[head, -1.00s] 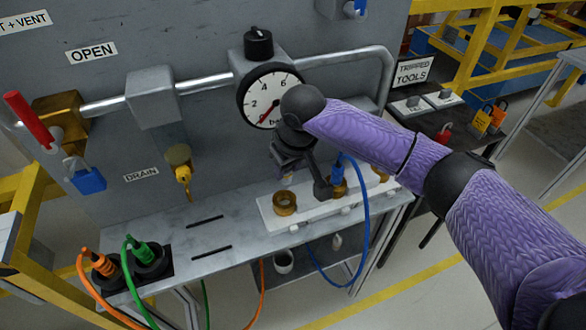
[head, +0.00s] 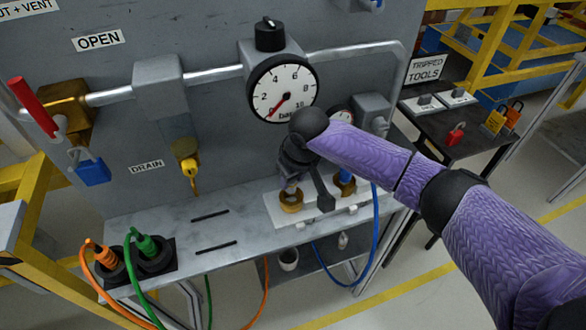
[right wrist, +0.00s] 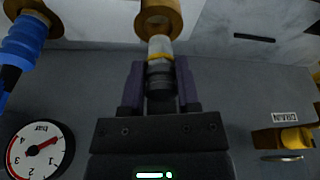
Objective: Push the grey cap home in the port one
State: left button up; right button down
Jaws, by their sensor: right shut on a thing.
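My right gripper (right wrist: 160,85) is shut on the grey cap (right wrist: 160,68), which has a dark body, a yellow band and a pale tip. In the right wrist view the tip overlaps the near rim of a brass port (right wrist: 174,22). In the head view this brass port (head: 291,207) is the left one on the white block, with my right gripper (head: 291,180) just above it. I cannot tell whether the tip is inside the bore. My gripper hides most of the cap in the head view. My left gripper is out of view.
A blue connector (head: 346,180) with a blue hose stands in the port to the right; it also shows in the right wrist view (right wrist: 22,48). A pressure gauge (head: 283,88) is on the panel behind. Green and orange plugs (head: 146,246) stand at left. The slotted shelf between is clear.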

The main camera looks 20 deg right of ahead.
aim_at(295, 188)
jog(key=shift+f, duration=0.45)
jog(key=shift+s, duration=0.1)
jog(key=shift+p, duration=0.4)
dwell(0.5)
jog(key=shift+p, duration=0.35)
dwell(0.4)
jog(key=shift+r+p, duration=0.1)
jog(key=shift+p, duration=0.3)
jog(key=shift+f+b, duration=0.95)
jog(key=shift+f, duration=0.9)
